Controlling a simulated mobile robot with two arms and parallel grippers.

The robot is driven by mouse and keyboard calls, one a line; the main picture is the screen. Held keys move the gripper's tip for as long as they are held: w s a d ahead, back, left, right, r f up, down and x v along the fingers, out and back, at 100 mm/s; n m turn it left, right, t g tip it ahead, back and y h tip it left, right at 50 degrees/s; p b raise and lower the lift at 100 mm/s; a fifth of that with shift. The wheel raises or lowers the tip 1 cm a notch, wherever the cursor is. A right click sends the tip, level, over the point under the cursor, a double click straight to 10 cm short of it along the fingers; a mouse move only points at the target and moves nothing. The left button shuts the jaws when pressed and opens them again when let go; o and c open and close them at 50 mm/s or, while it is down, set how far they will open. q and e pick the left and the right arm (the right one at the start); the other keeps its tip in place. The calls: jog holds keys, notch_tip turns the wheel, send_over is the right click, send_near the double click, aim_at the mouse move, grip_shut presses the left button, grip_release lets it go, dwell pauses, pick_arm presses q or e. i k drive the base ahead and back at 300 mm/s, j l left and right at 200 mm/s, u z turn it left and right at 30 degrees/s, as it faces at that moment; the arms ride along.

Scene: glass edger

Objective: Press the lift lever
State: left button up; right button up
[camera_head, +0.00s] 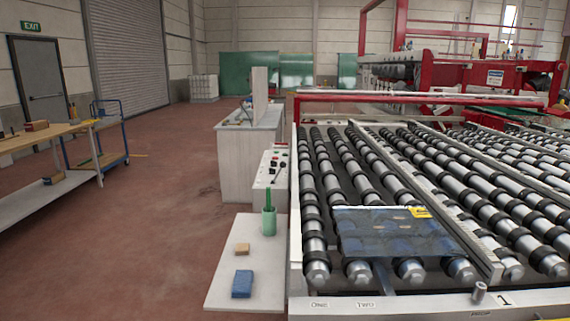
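A light grey control box (266,181) stands at the left edge of the roller conveyor. On its top are small red and dark controls and a dark lever (278,172) that leans to one side. The lever is small here, and I cannot read any label that names it as the lift lever. Neither of my grippers is in view.
A glass sheet (390,238) with a yellow sticker lies on the rollers. A white shelf (222,278) left of the conveyor bears a blue sponge (242,284), a tan block (242,249) and a green cup (268,222). The floor between shelf and workbench (45,137) is clear.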

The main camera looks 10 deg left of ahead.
aim_at(283, 165)
jog(key=i+j+z, duration=1)
jog(key=j, duration=0.25)
